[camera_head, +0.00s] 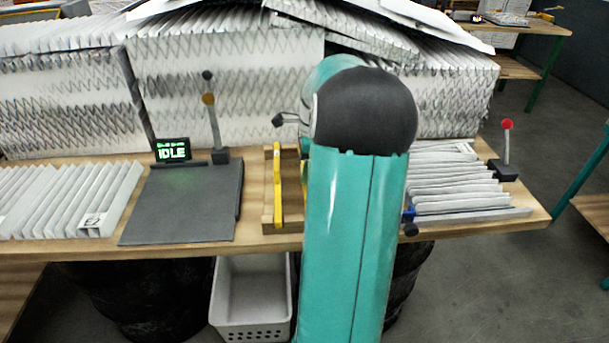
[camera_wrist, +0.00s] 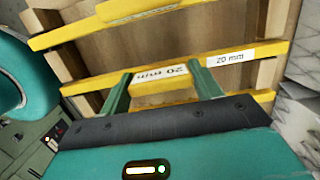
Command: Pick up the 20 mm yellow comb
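Yellow combs lie across a wooden rack in the wrist view. One yellow bar carries a white "20 mm" label (camera_wrist: 230,57). A yellow piece with an upside-down "20 mm" label, the 20 mm yellow comb (camera_wrist: 160,85), sits between the two green fingers of my gripper (camera_wrist: 161,84). The fingers stand wide apart, one on each side of this piece. I cannot tell whether they touch it. In the head view a yellow comb (camera_head: 277,190) shows on the rack, but my arm hides my gripper and the right part of the rack.
The wooden rack (camera_head: 268,215) stands on the bench between a dark plate (camera_head: 185,205) with a display reading "IDLE" (camera_head: 173,149) and pleated filters (camera_head: 455,185) at the right. More filters (camera_head: 65,195) lie at the left. Stacked filters (camera_head: 225,85) wall the back. A white basket (camera_head: 252,290) is below.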

